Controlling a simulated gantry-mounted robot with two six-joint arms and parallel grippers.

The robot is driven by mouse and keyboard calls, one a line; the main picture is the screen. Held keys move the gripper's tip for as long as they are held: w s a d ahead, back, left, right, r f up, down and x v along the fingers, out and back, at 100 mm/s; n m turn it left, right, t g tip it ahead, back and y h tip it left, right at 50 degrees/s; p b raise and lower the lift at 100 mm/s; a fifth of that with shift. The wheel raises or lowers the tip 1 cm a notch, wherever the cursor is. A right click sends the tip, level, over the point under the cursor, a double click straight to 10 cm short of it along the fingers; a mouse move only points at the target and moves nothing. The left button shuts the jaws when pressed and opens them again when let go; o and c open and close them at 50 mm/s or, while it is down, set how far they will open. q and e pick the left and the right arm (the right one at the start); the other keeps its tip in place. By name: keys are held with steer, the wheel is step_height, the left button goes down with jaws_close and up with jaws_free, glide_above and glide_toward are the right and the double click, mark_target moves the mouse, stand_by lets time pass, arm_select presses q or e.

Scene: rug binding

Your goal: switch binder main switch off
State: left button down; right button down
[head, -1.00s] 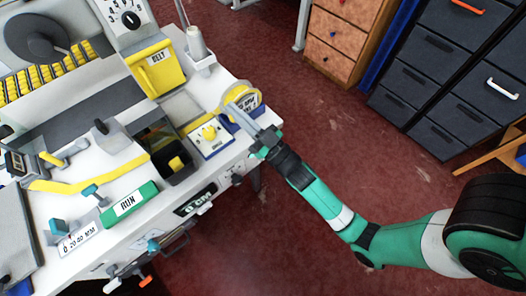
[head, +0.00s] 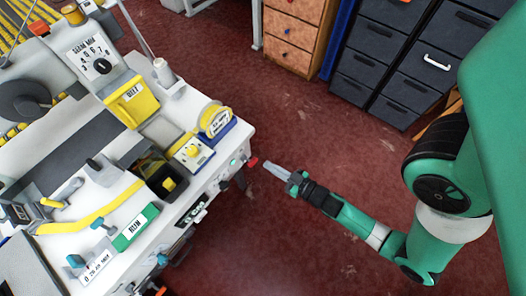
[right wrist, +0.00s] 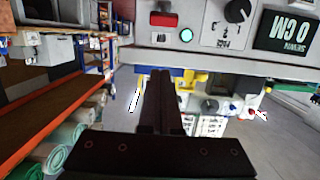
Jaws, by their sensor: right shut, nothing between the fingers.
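The binder's front panel (right wrist: 210,40) shows in the right wrist view. It carries a red rocker-like switch (right wrist: 165,20), a lit teal lamp (right wrist: 186,35) and a black knob (right wrist: 237,10). In the head view the red switch (head: 253,161) is at the panel's right end, beside the teal lamp (head: 233,162). Which way the switch is set I cannot tell. My right gripper (head: 270,168) is shut and empty, just right of the red switch, with a small apparent gap. Its dark fingers (right wrist: 160,95) point toward the panel's lower edge below the switch. My left gripper is not in view.
On the binder table are a yellow tape roll (head: 215,121), a box with a yellow knob (head: 191,150) and a green RUN block (head: 135,227). Dark drawers (head: 375,65) stand behind. The red floor (head: 300,130) right of the table is clear.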

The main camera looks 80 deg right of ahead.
steer(key=b, duration=0.2)
glide_above(255, 161)
steer(key=shift+w+a+f, duration=0.2)
steer(key=shift+w+f, duration=0.25)
steer(key=shift+f, duration=0.3)
steer(key=f+b, duration=0.1)
steer(key=s+f+b, duration=0.1)
steer(key=f+b, duration=0.1)
steer(key=shift+a+f, duration=0.2)
steer(key=shift+f, duration=0.05)
steer(key=shift+s+a+f+b, duration=0.1)
steer(key=shift+s+b, duration=0.1)
steer(key=shift+b, duration=0.15)
steer(key=shift+w, duration=0.1)
